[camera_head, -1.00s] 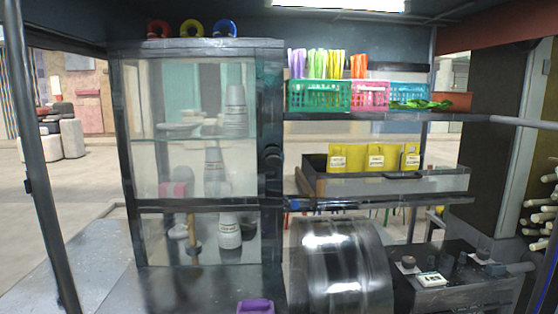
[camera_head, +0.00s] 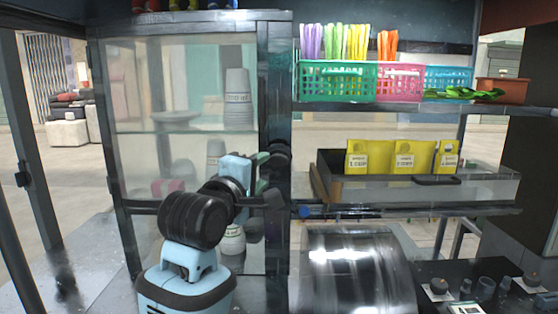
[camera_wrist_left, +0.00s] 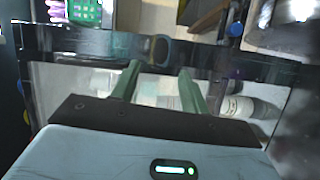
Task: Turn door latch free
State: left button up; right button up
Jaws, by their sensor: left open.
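The glass-fronted cabinet door has a dark frame (camera_head: 275,80) and stands closed in the head view. A dark round latch (camera_head: 278,153) sits on its right-hand upright. My left gripper (camera_head: 268,178) is in front of that upright, close to the latch. In the left wrist view its two green fingers (camera_wrist_left: 159,72) are spread with nothing between them. The latch (camera_wrist_left: 161,49) shows just beyond the fingertips, roughly between them. I cannot tell whether they touch it. My left arm hides the lower middle of the door. My right gripper is not in view.
Cups (camera_head: 237,98) and bottles stand behind the glass. Right of the door are a green basket (camera_head: 338,84), a pink basket (camera_head: 400,86), a tray with yellow bags (camera_head: 420,157) and a shiny metal drum (camera_head: 350,270). Black posts stand at the left.

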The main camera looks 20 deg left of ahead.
aim_at(276, 162)
pick_arm(q)
jog(key=shift+w+d, duration=0.25)
jog(key=shift+w, duration=1.7)
jog(key=shift+w+d, duration=0.2)
jog(key=shift+w, duration=1.75)
jog(key=shift+c, duration=0.4)
jog(key=c, duration=0.9)
